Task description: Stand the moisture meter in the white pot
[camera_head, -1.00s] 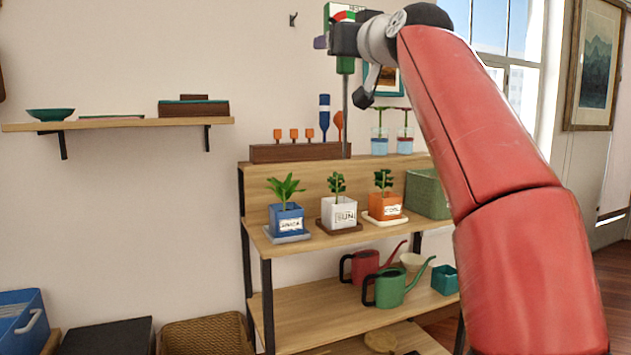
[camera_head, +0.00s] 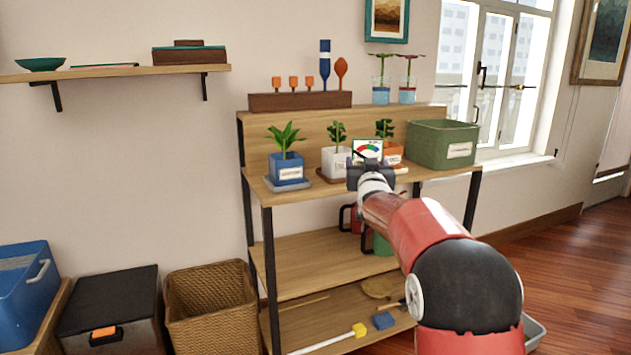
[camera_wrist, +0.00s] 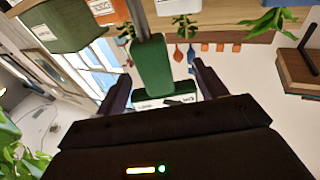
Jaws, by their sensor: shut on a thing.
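The moisture meter (camera_head: 367,149) has a white face with a red and green dial and shows just above my gripper (camera_head: 370,172) in the head view. In the wrist view my gripper (camera_wrist: 167,88) is shut on the meter's green body (camera_wrist: 152,68), and its grey probe runs away from the jaws. The white pot (camera_head: 332,164) holds a small plant and stands on a brown saucer on the shelf's upper board, left of my gripper in the head view. In the head view my gripper hides the probe, so I cannot tell where its tip is.
A blue pot (camera_head: 287,170) stands left of the white pot. An orange pot (camera_head: 393,152) is partly hidden behind the meter. A green bin (camera_head: 442,143) stands at the right. A wooden rack (camera_head: 300,101) and cuttings in glasses are on the top board.

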